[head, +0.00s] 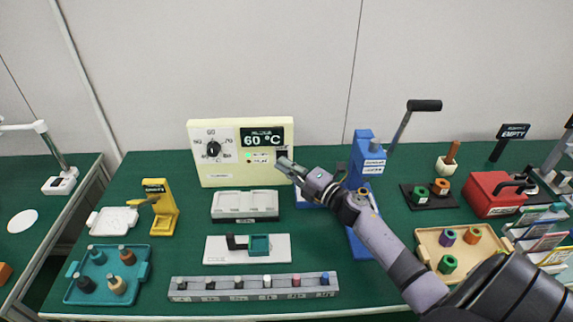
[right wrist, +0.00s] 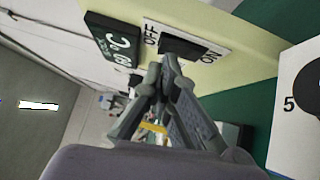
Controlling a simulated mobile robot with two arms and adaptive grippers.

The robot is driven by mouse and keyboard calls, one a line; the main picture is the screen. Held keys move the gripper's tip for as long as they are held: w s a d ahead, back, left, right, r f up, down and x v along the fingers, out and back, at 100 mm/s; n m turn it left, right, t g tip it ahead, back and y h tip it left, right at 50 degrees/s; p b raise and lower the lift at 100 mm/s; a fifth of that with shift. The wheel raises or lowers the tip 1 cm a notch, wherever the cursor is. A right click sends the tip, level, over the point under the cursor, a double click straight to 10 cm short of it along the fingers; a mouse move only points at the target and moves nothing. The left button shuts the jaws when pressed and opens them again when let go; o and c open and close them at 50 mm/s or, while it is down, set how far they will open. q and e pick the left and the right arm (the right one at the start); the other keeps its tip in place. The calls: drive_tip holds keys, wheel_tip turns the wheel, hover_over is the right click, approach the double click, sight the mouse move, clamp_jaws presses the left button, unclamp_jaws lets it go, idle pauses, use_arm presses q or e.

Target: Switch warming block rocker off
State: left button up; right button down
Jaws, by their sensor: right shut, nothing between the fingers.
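The warming block's cream control panel (head: 240,180) stands at the back of the green table. It has a dial (head: 212,149), a display (head: 262,137) reading 60 °C and a lit green lamp (head: 248,156). Its black rocker (head: 282,153) is at the panel's right side. In the right wrist view the rocker (right wrist: 184,46) sits between the labels OFF and ON. My right gripper (head: 283,163) is shut and empty, with its fingertips (right wrist: 170,62) right by the rocker; I cannot tell whether they touch. The rocker's tilt is unclear. My left gripper is out of view.
A blue press (head: 362,165) with a black-handled lever stands right of the panel, close to my right arm. A white-topped block (head: 245,205) sits in front of the panel. A yellow device (head: 161,208), teal tray (head: 137,266), grey rack (head: 225,294) and red box (head: 490,200) surround them.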

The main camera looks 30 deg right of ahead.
wheel_tip(320, 180, up, 10)
drive_tip(key=p, duration=0.2)
drive_tip(key=shift+w+d+r+m+g, duration=0.15)
drive_tip(key=shift+w+r+m+g, duration=0.05)
drive_tip(key=shift+w+m+g, duration=0.1)
idle(0.4)
idle(0.4)
